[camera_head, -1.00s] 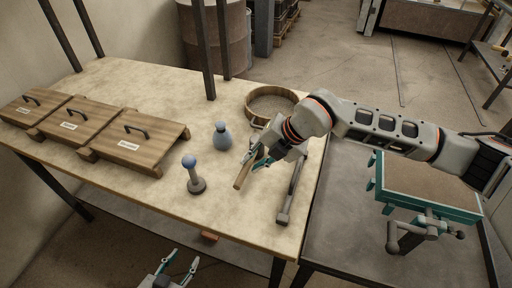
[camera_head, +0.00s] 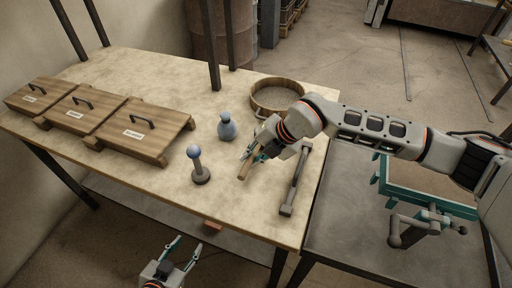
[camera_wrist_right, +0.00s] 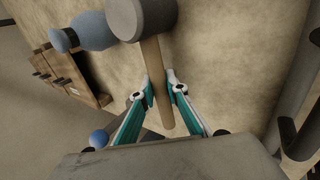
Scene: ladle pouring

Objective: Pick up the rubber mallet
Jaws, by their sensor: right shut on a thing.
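The rubber mallet has a grey cylindrical head (camera_wrist_right: 141,17) and a plain wooden handle (camera_wrist_right: 161,95); in the head view its handle end (camera_head: 244,173) sticks out below my right gripper. My right gripper (camera_wrist_right: 161,80) has its two teal fingers shut on the handle, one on each side, with the mallet head beyond the fingertips. I cannot tell whether the mallet touches the table. My left gripper (camera_head: 187,247) is open and empty, in front of the table's near edge.
On the table (camera_head: 150,190) stand a blue-grey bottle (camera_head: 227,128), a blue-knobbed tool (camera_head: 198,165), a round wooden sieve (camera_head: 279,95) and a grey long-handled tool (camera_head: 297,180). Lidded wooden boxes (camera_head: 140,134) line the left. A teal-framed mould (camera_head: 425,195) stands at right.

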